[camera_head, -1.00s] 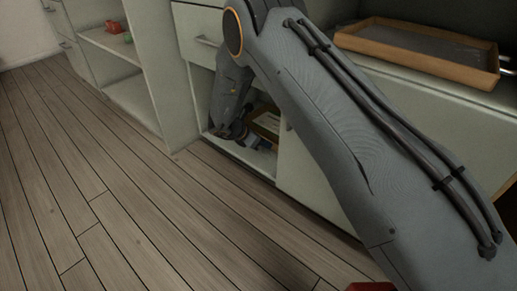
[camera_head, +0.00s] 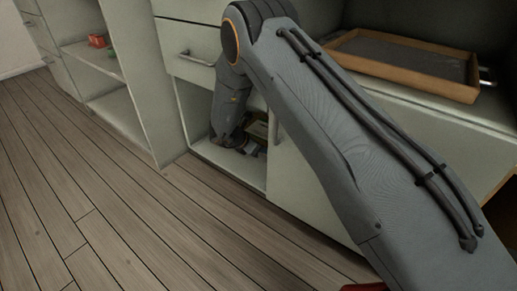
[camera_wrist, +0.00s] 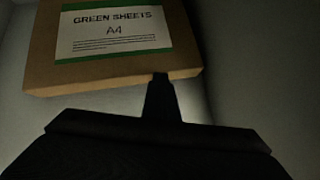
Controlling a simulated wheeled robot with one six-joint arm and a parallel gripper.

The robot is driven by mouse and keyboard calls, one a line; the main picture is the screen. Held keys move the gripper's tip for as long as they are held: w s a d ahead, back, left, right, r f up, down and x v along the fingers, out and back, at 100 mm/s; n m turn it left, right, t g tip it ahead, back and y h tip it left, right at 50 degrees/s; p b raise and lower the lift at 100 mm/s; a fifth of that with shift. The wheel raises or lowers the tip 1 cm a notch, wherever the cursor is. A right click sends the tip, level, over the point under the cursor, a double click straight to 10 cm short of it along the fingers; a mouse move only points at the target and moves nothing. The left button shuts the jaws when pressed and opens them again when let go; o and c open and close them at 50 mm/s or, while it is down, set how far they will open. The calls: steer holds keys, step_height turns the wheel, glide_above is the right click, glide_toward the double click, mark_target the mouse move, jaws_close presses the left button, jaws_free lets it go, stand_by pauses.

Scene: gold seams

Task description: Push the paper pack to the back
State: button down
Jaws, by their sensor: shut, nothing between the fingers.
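The paper pack (camera_wrist: 115,70) is a brown box with a white and green label reading "GREEN SHEETS A4". It fills the top left of the wrist view and lies inside the low open compartment. In the head view the pack (camera_head: 259,129) shows only in part behind my arm. My gripper (camera_wrist: 161,80) is shut and empty. Its fingertips are at the pack's front lower edge, right of its middle; I cannot tell whether they touch. In the head view my gripper (camera_head: 250,151) is inside the compartment, small and dark.
The low compartment (camera_head: 231,167) has a pale floor and side walls. A drawer (camera_head: 187,46) with a handle is above it. A wooden tray (camera_head: 400,62) sits on the counter. Red and green items (camera_head: 97,41) stand on a shelf at left. The wooden floor (camera_head: 120,190) is clear.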

steer(key=shift+a, duration=0.15)
steer(key=shift+s+a, duration=0.2)
steer(key=s+a+p, duration=0.1)
steer(key=s+a+r+p, duration=0.1)
steer(key=a, duration=0.1)
steer(key=shift+s+a, duration=0.2)
steer(key=shift+s, duration=0.15)
steer(key=p+v, duration=0.4)
steer(key=v, duration=0.4)
steer(key=shift+r, duration=0.15)
